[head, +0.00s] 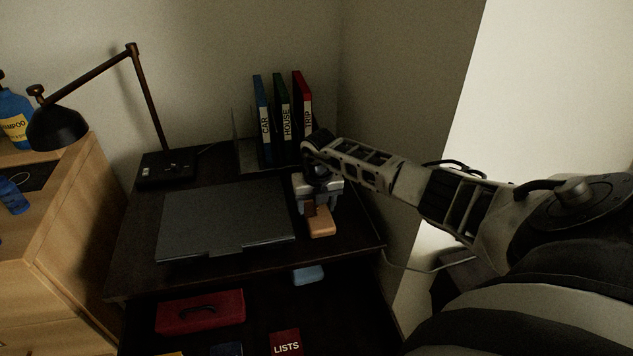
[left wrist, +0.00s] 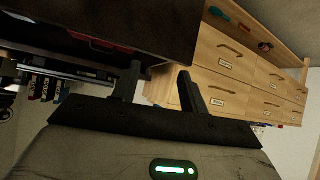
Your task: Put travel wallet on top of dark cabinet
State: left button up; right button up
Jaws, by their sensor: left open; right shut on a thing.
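A tan block-like item, apparently the travel wallet (head: 321,224), is between the fingers of my right gripper (head: 318,204) in the head view. The gripper points down and is shut on it, hiding its upper part. The item is over the front right part of the dark cabinet top (head: 345,228), right of a dark laptop-like slab; I cannot tell whether it touches the surface. My left gripper (left wrist: 160,88) shows only in the left wrist view, with its two fingers apart and nothing between them.
The dark slab (head: 228,222) covers much of the top. A black lamp (head: 150,95) stands back left, several binders (head: 283,125) at the back. Below the top, an open drawer holds a red case (head: 200,311) and a LISTS booklet (head: 286,343). A wooden cabinet (head: 62,225) stands left.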

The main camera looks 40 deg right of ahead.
jog(key=shift+f, duration=0.1)
jog(key=o, duration=1.1)
jog(key=shift+c, duration=0.2)
